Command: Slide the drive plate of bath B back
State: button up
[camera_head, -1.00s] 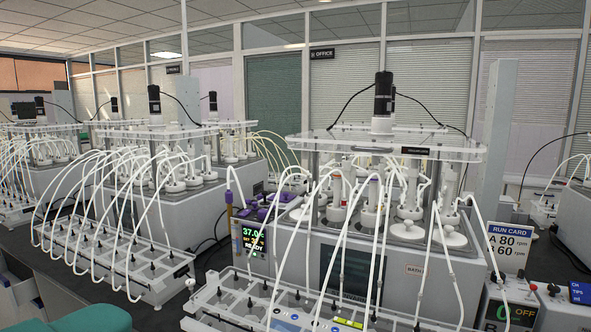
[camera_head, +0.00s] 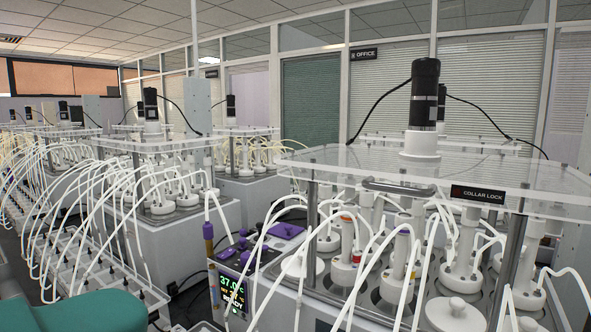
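The nearest bath (camera_head: 265,299) stands at the right, and its letter does not show now. Its clear drive plate (camera_head: 350,165) lies level on metal posts above the white vessel heads. A black motor (camera_head: 424,95) stands upright on a white collar (camera_head: 420,146) on the plate. A grey bar handle (camera_head: 398,187) sits at the plate's front edge, left of a black COLLAR LOCK label (camera_head: 483,195). Vessels (camera_head: 345,250) with white tubes stand below the plate. My gripper is not in view.
A controller (camera_head: 231,290) reading 37.0 and READY stands left of the bath, near purple-topped items (camera_head: 285,231). White tubes arch across the bath's front. More reactors (camera_head: 160,180) fill the left. A teal seat-like shape (camera_head: 95,312) is at lower left.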

aim_at(476, 179)
jog(key=i+l, duration=0.7)
jog(key=l, duration=0.1)
